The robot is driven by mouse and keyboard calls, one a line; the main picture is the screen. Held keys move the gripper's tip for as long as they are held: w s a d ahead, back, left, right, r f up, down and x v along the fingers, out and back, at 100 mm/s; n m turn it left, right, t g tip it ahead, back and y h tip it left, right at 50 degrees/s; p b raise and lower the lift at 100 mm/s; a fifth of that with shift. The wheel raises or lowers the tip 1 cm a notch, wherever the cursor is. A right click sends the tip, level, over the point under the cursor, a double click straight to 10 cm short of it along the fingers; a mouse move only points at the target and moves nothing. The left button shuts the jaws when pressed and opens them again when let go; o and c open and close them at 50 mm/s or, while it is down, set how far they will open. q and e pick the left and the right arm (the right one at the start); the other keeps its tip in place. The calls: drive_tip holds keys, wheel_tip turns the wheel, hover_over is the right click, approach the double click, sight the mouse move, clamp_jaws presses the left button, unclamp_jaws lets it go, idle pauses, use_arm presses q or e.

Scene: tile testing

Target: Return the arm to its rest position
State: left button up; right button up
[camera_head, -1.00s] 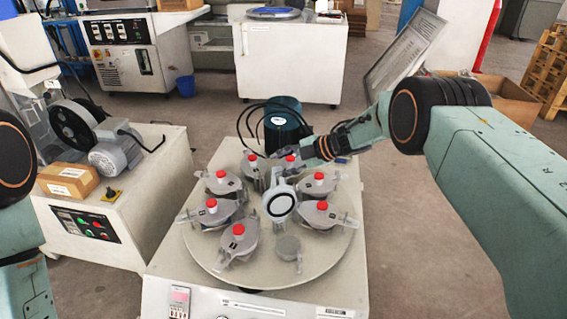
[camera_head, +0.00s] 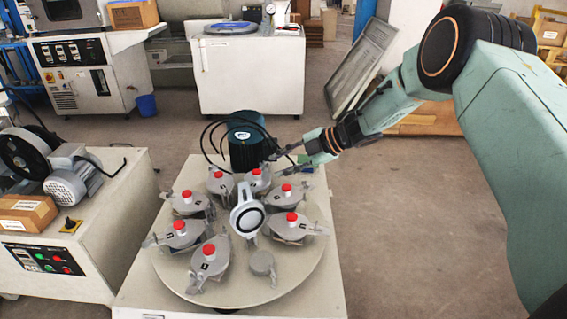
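My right arm comes in from the right, with its elbow high in the picture and its forearm sloping down to the left. My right gripper (camera_head: 284,160) is over the back right of the round turntable machine (camera_head: 206,288), beside the dark green motor (camera_head: 245,150). Its fingers look spread apart, with nothing seen between them. The fingers are small and partly merge with the cables behind. My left arm and gripper are out of view.
Several grey pots with red knobs (camera_head: 209,250) ring the turntable around a white round head (camera_head: 247,217). Black cables loop by the motor. A bench with a grey motor (camera_head: 72,181) stands left. A white cabinet (camera_head: 250,80) stands behind. Floor at the right is clear.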

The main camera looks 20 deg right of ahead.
idle(0.5)
drive_tip(key=s+a+f+m+h+p, duration=0.25)
drive_tip(key=s+f+m, duration=0.35)
drive_tip(key=s+m, duration=0.3)
drive_tip(key=s+a+f+m+h+p, duration=0.1)
drive_tip(key=s+f+m+h, duration=0.2)
drive_tip(key=s+f+m, duration=0.6)
drive_tip(key=s+d+r+m+g+h+p, duration=0.1)
drive_tip(key=s+m+g+h+p, duration=0.1)
drive_tip(key=s, duration=1.2)
drive_tip(key=s+d+r+m+g+h+p, duration=0.1)
drive_tip(key=s+m+g+p, duration=0.2)
drive_tip(key=s, duration=1.2)
drive_tip(key=shift+r+g+h+p, duration=0.4)
drive_tip(key=shift+g+p, duration=0.1)
drive_tip(key=shift+g, duration=0.2)
